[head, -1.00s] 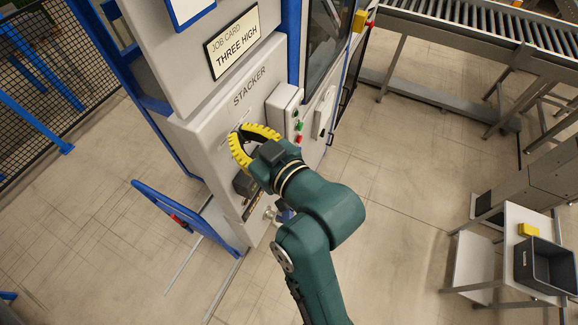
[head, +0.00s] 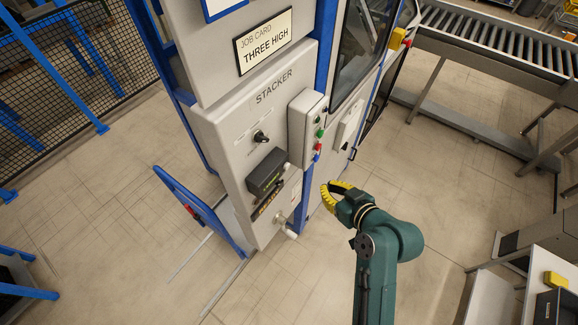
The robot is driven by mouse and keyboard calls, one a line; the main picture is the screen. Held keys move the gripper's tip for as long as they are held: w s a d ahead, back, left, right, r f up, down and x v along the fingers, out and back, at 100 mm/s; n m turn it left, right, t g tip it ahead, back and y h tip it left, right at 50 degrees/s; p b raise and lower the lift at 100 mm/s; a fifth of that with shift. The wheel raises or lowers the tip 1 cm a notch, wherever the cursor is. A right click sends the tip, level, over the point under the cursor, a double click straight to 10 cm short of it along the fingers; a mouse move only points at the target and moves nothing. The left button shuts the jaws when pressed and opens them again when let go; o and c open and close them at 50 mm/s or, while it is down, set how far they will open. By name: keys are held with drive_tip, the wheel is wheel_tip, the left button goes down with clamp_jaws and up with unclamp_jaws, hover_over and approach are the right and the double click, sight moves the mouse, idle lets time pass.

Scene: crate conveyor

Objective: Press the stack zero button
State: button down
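The grey stacker cabinet (head: 225,128) stands at the centre left in the head view. A grey control box (head: 298,115) on its right part carries a column of small buttons, among them a green button (head: 320,133) and a red button (head: 317,157). Their labels are too small to read, so I cannot tell which is stack zero. My gripper (head: 327,187) has yellow fingers whose tips appear to meet, with nothing held. It is below and slightly right of the buttons in the picture, apart from the control box.
A black rotary knob (head: 261,137), a dark boxy unit (head: 266,172) and a light knob-ended handle (head: 290,233) are on the cabinet front. A blue frame (head: 205,212) stands left of it. A roller conveyor (head: 500,40) is at upper right. Open floor lies right of the cabinet.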

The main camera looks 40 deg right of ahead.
drive_tip(key=w+a+b, duration=0.1)
drive_tip(key=w+a, duration=0.1)
drive_tip(key=w, duration=0.6)
drive_tip(key=shift+w+a+b, duration=0.15)
drive_tip(key=shift+w+b, duration=0.15)
idle(1.1)
drive_tip(key=shift+w+a, duration=0.1)
drive_tip(key=shift+w, duration=0.25)
drive_tip(key=shift+w+a, duration=0.15)
drive_tip(key=shift+w, duration=0.3)
idle(0.5)
drive_tip(key=shift+s, duration=0.1)
drive_tip(key=shift+s+d, duration=0.25)
drive_tip(key=shift+s, duration=0.45)
drive_tip(key=shift+s, duration=0.1)
drive_tip(key=s+p, duration=0.1)
drive_tip(key=s, duration=0.1)
drive_tip(key=s+d, duration=0.1)
drive_tip(key=s, duration=0.1)
drive_tip(key=shift+s+d+p, duration=0.15)
drive_tip(key=shift+s+p, duration=0.2)
